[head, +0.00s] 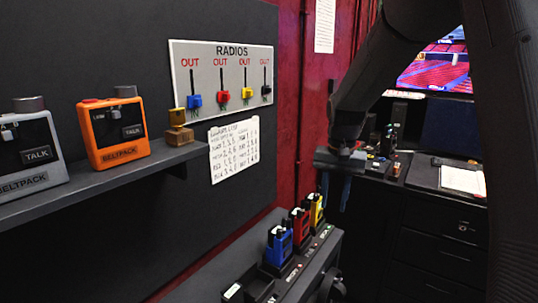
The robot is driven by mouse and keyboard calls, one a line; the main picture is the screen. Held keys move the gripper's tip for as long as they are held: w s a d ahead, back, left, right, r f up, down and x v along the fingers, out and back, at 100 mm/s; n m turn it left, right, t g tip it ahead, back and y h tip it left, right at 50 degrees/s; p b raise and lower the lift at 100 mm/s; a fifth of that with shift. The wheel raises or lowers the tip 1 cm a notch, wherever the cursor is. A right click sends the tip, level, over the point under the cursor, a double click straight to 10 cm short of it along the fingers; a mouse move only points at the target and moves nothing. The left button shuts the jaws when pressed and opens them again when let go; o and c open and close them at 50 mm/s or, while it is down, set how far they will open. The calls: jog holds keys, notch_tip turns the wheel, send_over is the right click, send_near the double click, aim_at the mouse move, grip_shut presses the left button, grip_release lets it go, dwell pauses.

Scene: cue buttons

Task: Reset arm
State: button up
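My arm comes in from the top right and bends down at the centre right. My gripper (335,194) hangs from its end, pointing down. Its two dark fingers stand apart with a gap between them, and I see nothing held. It is in the air, above and a little to the right of the row of radios, in front of the dark cabinet. My upper arm link covers much of the right side of the view.
A shelf (95,178) on the left holds a white beltpack (30,155) and an orange beltpack (117,135). Blue (279,246), red (300,228) and yellow (316,211) radios stand in a low dark charger. A RADIOS board (222,75) hangs above. A desk with a drawer cabinet (440,245) stands right.

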jog(key=s+f+n, duration=0.2)
jog(key=s+f, duration=0.2)
jog(key=s, duration=0.7)
jog(key=s+f+n, duration=0.2)
jog(key=s+f, duration=0.2)
jog(key=s, duration=0.7)
jog(key=shift+s+d+f+t, duration=0.15)
jog(key=shift+s+t, duration=0.15)
